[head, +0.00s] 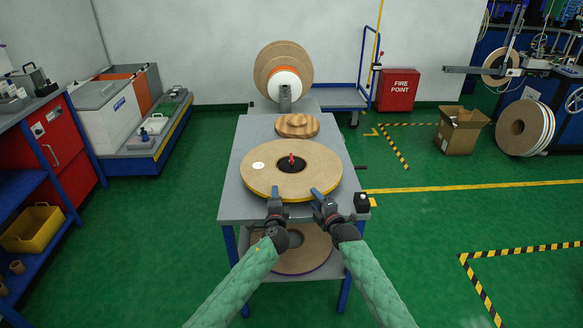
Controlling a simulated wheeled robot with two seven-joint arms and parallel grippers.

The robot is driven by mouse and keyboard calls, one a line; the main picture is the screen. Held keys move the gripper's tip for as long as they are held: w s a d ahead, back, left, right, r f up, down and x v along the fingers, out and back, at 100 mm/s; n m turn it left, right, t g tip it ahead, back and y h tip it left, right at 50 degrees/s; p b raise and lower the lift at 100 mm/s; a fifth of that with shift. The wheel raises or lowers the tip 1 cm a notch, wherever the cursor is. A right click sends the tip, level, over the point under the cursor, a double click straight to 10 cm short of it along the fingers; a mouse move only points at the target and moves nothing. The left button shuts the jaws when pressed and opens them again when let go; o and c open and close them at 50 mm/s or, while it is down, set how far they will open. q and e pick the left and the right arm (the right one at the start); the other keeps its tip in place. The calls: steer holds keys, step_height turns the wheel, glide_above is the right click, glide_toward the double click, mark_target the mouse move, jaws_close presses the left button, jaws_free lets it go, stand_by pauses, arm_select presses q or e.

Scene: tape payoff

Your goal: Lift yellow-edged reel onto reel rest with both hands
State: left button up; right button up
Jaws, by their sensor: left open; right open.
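The yellow-edged reel (268,181) lies flat on the grey table. It has tan cardboard faces, a yellow rim, a white round label on its left and a dark hub with a red knob in the middle. My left gripper (275,191) is open at the reel's near rim, left of centre. My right gripper (317,192) is open at the near rim, right of centre. I cannot tell whether either touches the rim. A round wooden piece (297,125) lies behind the reel; I cannot tell if it is the reel rest.
The table (232,207) has a small black box (361,202) at its right front corner. Another reel (303,257) lies on its lower shelf. An upright reel (283,62) with white tape stands behind. Green floor is open to the right.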

arm_select(q)
steer(key=shift+w, duration=0.3)
arm_select(e)
steer(key=shift+w+a, duration=0.2)
steer(key=shift+w, duration=0.05)
arm_select(q)
steer(key=shift+c, duration=0.2)
arm_select(e)
steer(key=shift+c, duration=0.2)
arm_select(q)
jaws_close()
arm_select(e)
jaws_close()
arm_select(q)
steer(key=shift+a, duration=0.1)
arm_select(e)
steer(key=shift+f, duration=0.1)
stand_by(0.4)
